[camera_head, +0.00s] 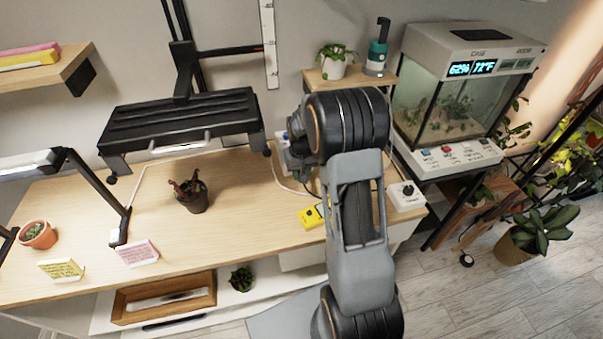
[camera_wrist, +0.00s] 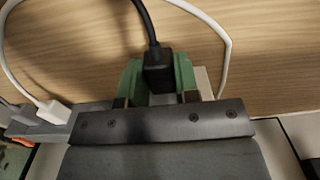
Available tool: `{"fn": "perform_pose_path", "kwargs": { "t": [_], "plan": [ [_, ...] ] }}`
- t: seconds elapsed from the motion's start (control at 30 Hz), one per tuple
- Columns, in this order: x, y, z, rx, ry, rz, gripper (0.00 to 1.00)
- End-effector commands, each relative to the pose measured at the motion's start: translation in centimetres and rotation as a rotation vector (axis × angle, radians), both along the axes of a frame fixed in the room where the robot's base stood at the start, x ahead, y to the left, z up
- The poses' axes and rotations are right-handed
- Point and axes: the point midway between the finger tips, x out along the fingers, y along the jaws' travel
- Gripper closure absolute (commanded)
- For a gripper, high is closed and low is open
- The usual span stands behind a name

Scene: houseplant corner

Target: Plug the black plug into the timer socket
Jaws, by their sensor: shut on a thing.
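My gripper (camera_wrist: 158,84) has green fingertips in the wrist view. It is shut on the black plug (camera_wrist: 158,70), with one fingertip on each side. A black cable (camera_wrist: 148,22) runs from the plug towards the top of the picture. A pale block (camera_wrist: 205,82) shows partly behind the right fingertip; I cannot tell whether it is the timer socket or whether the plug touches it. A white box (camera_head: 283,148) shows partly left of my arm.
A white plug (camera_wrist: 52,112) with a white cable sits at the left in the wrist view. On the wooden table (camera_head: 110,205) are a yellow device (camera_head: 310,216), a potted plant (camera_head: 192,196) and a white box with a dark knob (camera_head: 407,195). A black lamp (camera_head: 182,118) hangs above.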

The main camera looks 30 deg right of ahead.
Motion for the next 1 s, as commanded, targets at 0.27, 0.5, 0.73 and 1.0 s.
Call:
{"fn": "perform_pose_path", "kwargs": {
  "t": [0.27,0.5,0.73,1.0],
  "plan": [
    [0.55,-0.10,-0.01,0.000,0.001,0.000,0.95],
    [0.51,-0.09,-0.01,0.000,0.001,0.000,0.62],
    [0.51,-0.10,-0.01,0.000,0.001,0.000,0.41],
    [0.52,-0.11,0.21,0.000,0.000,0.000,0.41]
  ]
}}
